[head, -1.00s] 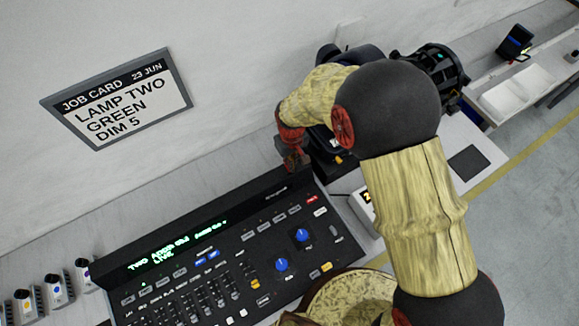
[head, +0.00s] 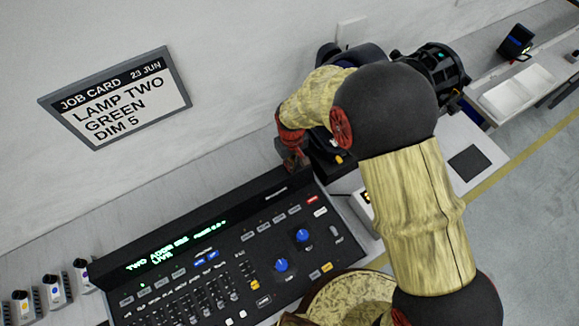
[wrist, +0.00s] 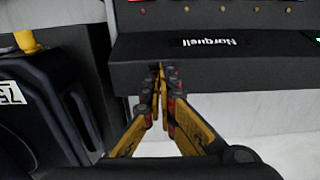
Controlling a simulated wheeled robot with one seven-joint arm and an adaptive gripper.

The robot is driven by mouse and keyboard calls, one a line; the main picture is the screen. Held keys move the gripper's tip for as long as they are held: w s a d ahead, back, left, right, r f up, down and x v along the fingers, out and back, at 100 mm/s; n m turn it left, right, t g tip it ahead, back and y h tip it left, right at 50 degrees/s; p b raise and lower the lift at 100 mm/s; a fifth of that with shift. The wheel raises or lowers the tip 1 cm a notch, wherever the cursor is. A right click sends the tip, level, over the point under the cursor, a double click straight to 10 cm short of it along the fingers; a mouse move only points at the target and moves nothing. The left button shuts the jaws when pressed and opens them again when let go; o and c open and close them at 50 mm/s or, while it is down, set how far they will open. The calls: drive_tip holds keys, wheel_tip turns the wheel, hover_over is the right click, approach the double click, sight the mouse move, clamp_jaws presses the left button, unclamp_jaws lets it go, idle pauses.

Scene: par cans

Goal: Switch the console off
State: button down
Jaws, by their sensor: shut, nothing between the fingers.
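The console (head: 230,255) is a black desk with faders, blue knobs and buttons. Its display (head: 178,246) glows green with "TWO ADDR" and "LIVE". No power switch can be made out; the fingertips may cover part of the back.
A dark lamp body (wrist: 40,100) with a yellow knob stands close left of the gripper in the wrist view. Another black lamp (head: 437,72) stands behind my arm. A job card (head: 120,98) hangs on the wall.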

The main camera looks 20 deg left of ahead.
drive_tip(key=shift+f, duration=0.3)
drive_tip(key=shift+r+p, duration=1.85)
drive_tip(key=shift+r, duration=1.7)
drive_tip(key=shift+s+f, duration=0.1)
